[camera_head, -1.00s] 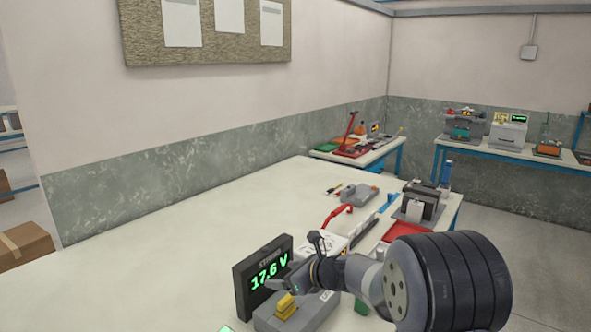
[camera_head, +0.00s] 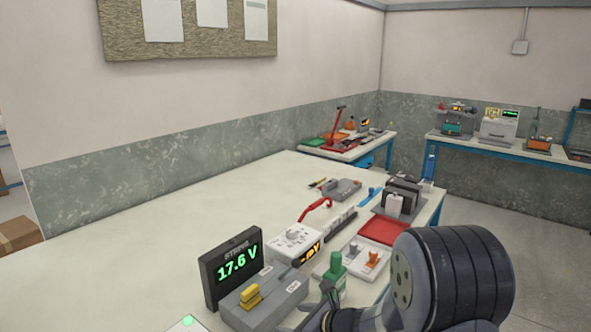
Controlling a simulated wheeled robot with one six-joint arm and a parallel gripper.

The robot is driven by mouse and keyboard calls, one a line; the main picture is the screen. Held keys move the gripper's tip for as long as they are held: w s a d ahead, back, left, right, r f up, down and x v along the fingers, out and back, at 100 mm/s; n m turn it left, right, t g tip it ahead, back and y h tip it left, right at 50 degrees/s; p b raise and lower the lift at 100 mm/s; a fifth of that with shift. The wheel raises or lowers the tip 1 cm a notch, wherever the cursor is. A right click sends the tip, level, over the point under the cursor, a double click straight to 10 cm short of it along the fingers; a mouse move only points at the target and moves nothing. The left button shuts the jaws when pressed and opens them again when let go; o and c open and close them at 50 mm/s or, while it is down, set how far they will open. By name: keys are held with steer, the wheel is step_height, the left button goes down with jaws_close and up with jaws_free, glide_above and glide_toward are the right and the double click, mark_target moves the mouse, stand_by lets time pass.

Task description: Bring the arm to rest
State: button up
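My arm comes in at the lower right of the head view, in front of the long white bench (camera_head: 130,262). Its thick dark ribbed joint hides part of the bench's right edge. My gripper (camera_head: 327,298) is at the bottom of the view, low in front of the bench items and close to a green-topped piece (camera_head: 336,266). Its fingers are small, dark and partly cut off by the frame edge, so I cannot tell whether they are open or shut. I see nothing clearly held.
A display reading 17.6 V (camera_head: 232,267) stands by a grey box with a yellow lever (camera_head: 262,297). Behind are a white box (camera_head: 292,240), a red tray (camera_head: 383,231) and a black-and-white device (camera_head: 401,197). The bench's left side is clear.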

step_height(320, 180, down, 6)
steer(key=shift+d, duration=0.15)
steer(key=v, duration=0.4)
steer(key=shift+r+b, duration=0.35)
steer(key=shift+b, duration=0.05)
steer(key=shift+s+d+r, duration=0.3)
steer(key=shift+s+r, duration=0.1)
